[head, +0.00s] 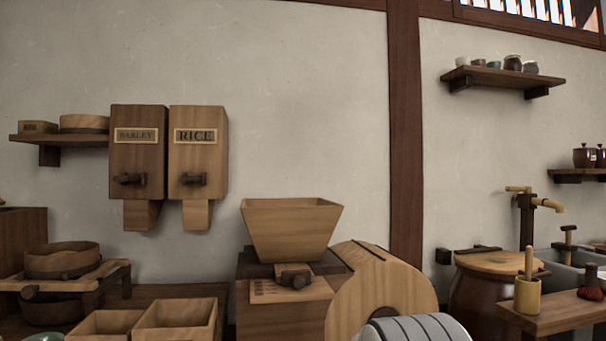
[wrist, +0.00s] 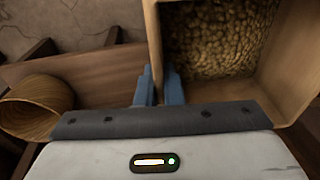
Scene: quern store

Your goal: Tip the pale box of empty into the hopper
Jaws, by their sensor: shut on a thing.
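My gripper (wrist: 158,86) is shut on the near left wall of a pale wooden box (wrist: 290,78) in the wrist view. The box holds many yellow-brown grains (wrist: 215,40), so it is not empty. I cannot tell whether this box shows in the head view, where my gripper does not show. The hopper (head: 291,230) is a wide wooden funnel on the mill (head: 290,285) in the middle of the head view. Its inside is hidden from here.
Two open pale boxes (head: 176,326) (head: 103,327) stand at the lower left. BARLEY (head: 137,155) and RICE (head: 198,152) dispensers hang on the wall. A round wooden disc (head: 375,290) is beside the mill. A round basket (wrist: 35,103) lies left of my gripper.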

